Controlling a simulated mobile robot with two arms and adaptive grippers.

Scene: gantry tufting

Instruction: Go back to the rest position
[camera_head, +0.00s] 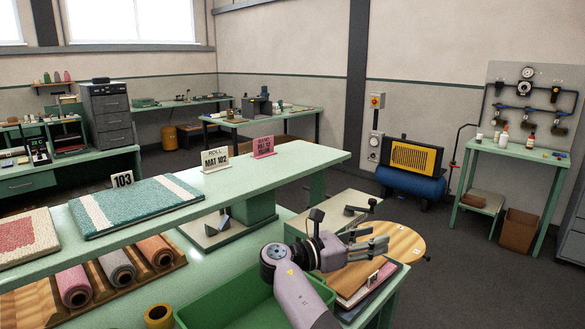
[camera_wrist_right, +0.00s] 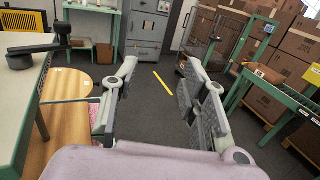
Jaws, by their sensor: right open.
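My right gripper (camera_head: 372,243) is in the middle right of the head view, above the green bench and close to a round wooden board (camera_head: 400,240). Its fingers point right and are spread apart, with nothing between them. In the right wrist view the open fingers (camera_wrist_right: 155,95) frame bare floor and a yellow floor line. My right arm (camera_head: 300,295) comes up from the bottom of the head view. My left gripper does not show in either view.
A green tray (camera_head: 235,308) lies under my right arm. A blue compressor (camera_head: 410,183) stands beyond.

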